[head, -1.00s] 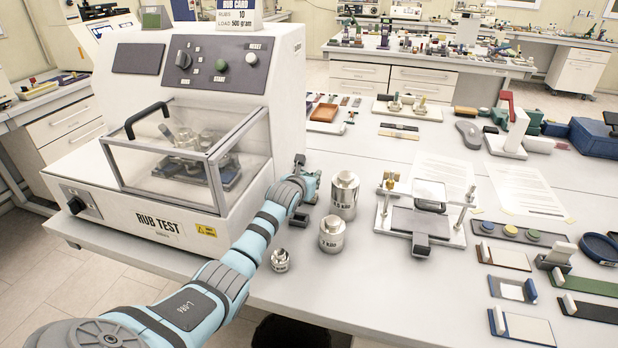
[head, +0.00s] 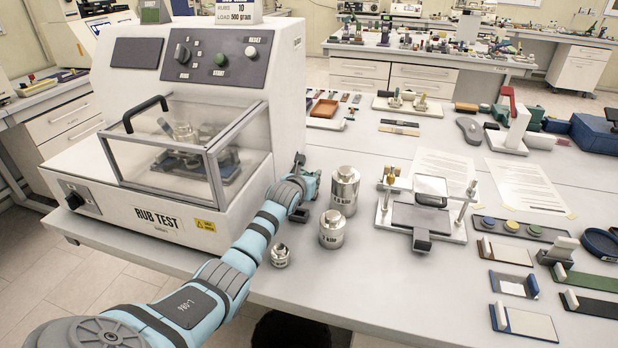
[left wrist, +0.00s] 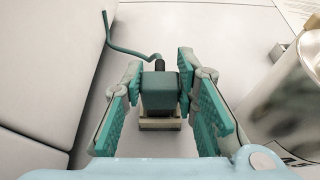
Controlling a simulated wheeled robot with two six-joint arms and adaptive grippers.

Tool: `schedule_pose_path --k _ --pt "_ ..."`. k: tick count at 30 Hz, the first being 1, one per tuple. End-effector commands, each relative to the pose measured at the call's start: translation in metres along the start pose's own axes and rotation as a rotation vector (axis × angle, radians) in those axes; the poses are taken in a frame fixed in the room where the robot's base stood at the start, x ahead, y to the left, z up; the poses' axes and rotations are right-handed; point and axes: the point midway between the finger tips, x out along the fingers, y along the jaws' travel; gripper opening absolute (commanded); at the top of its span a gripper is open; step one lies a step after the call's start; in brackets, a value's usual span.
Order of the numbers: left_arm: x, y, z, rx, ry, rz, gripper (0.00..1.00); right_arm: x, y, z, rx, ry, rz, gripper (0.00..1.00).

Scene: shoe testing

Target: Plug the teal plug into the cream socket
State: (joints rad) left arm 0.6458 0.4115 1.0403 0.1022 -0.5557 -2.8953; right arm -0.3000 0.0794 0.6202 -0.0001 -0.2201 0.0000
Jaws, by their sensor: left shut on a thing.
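The teal plug (left wrist: 160,92) is between the fingers of my left gripper (left wrist: 160,95) in the left wrist view, and the gripper is shut on it. A teal cord runs from the plug up and to the left. The cream socket (left wrist: 160,124) shows directly below the plug in that view, close against it. I cannot tell whether the plug is seated in it. In the head view my left gripper (head: 307,188) is at the right side of the rub test machine, low by the table. It hides the plug and socket there. My right gripper is not in view.
The rub test machine (head: 160,215) stands close on the left of the arm. Metal weights (head: 332,229) stand just right of the gripper, and one shows large in the left wrist view (left wrist: 292,95). A clamp stand (head: 420,215) is farther right.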

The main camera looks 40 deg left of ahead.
Motion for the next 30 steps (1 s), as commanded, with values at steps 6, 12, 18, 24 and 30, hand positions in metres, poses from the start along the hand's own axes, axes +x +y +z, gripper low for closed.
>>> schedule_pose_path --k 6,12,18,24,30 --pt "0.002 0.0 -0.006 0.0 0.0 0.0 0.0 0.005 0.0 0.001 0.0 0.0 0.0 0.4" --pt "0.004 0.0 -0.011 0.0 0.0 0.0 0.0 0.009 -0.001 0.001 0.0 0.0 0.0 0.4" --pt "0.005 0.0 -0.013 0.0 0.002 0.0 0.0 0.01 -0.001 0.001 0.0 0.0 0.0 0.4" --pt "0.005 0.0 -0.014 0.0 0.004 0.0 0.33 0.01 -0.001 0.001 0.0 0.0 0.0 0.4" --pt "0.005 0.0 -0.013 0.0 0.002 0.0 0.5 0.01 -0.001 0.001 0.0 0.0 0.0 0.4"
